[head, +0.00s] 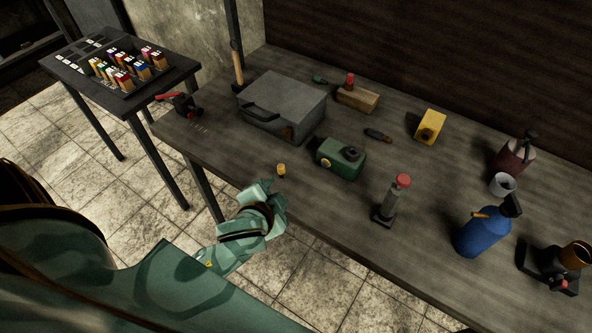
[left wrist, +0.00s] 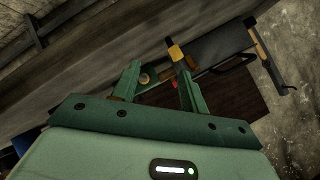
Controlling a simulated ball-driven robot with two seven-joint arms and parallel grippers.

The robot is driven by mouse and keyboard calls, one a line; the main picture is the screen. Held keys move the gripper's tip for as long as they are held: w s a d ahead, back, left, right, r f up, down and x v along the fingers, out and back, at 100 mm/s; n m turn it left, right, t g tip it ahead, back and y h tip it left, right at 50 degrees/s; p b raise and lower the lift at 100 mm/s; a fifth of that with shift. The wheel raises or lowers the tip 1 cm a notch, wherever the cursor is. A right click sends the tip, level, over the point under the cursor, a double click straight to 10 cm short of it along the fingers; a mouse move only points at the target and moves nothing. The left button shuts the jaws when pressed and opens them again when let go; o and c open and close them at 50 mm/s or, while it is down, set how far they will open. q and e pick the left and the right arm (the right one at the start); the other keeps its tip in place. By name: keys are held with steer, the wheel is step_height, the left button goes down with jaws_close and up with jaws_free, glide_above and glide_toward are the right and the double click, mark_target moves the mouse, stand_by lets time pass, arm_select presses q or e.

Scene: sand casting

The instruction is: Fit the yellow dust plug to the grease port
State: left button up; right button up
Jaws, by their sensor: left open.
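The yellow dust plug (head: 281,170) stands as a small yellow cylinder on the bench near its front edge. In the left wrist view a yellow piece (left wrist: 175,52), probably the plug, shows by the tip of one finger. My left gripper (head: 265,187) is open, just in front of and left of the plug; its fingers (left wrist: 160,82) look empty. A green housing (head: 341,158) sits right of the plug, with a round yellowish fitting (head: 326,162) on its front; I cannot tell whether this is the grease port. My right gripper is out of view.
A grey toolbox (head: 283,103) lies behind the plug. A red-capped grey device (head: 392,199), a blue bottle (head: 483,232) and a yellow block (head: 430,127) stand to the right. A dark side table (head: 65,77) holds several coloured pieces. Bench around the plug is clear.

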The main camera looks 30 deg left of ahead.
arm_select(q)
steer(key=w+d+r+m+t+h, duration=0.2)
steer(key=w+d+r+t+h, duration=0.25)
steer(key=r, duration=0.25)
steer(key=w+d+r+m+t+h, duration=0.1)
steer(key=w+d+r+t+h, duration=0.2)
steer(key=w+d+r, duration=0.4)
steer(key=s+d+r+m+g+h, duration=0.4)
steer(key=d+r+m+g+h, duration=0.35)
steer(key=d+m+h, duration=0.45)
steer(key=n+g+y+b, duration=0.25)
steer(key=g+y, duration=0.85)
steer(key=y, duration=0.6)
glide_above(281, 166)
steer(key=shift+n, duration=0.35)
steer(key=f, duration=1.9)
steer(key=shift+s+d+f, duration=0.1)
steer(key=shift+d, duration=0.25)
steer(key=f, duration=0.6)
steer(key=shift+a+b, duration=0.3)
steer(key=shift+b, duration=0.1)
